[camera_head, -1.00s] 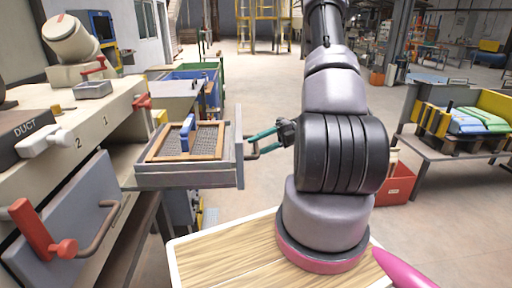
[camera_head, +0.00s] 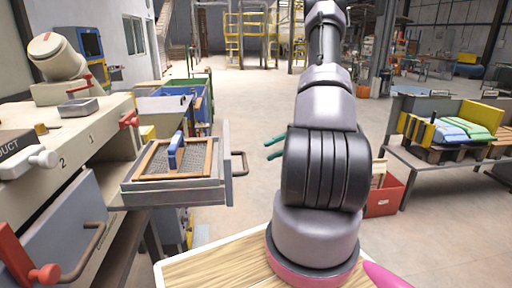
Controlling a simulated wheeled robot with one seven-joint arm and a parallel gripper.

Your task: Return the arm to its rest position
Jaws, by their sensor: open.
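My arm rises in the middle of the view from its base on the wood-topped deck. My gripper (camera_head: 273,148) shows as two teal fingertips at the left of the arm's dark ribbed joint. The fingers are apart with nothing between them, and the rest of the gripper is hidden behind the arm. An open drawer (camera_head: 224,188) stands to the left, pulled out from the machine. Its handle (camera_head: 240,164) is to the left of my fingertips and apart from them. In the drawer lies a wood-framed screen (camera_head: 208,153) with a blue handle (camera_head: 175,151).
The cream machine (camera_head: 95,140) with red levers fills the left side. A red bin (camera_head: 385,194) stands on the floor right of my arm. A bench (camera_head: 425,160) with stacked sacks (camera_head: 465,128) is farther right. Open floor lies ahead.

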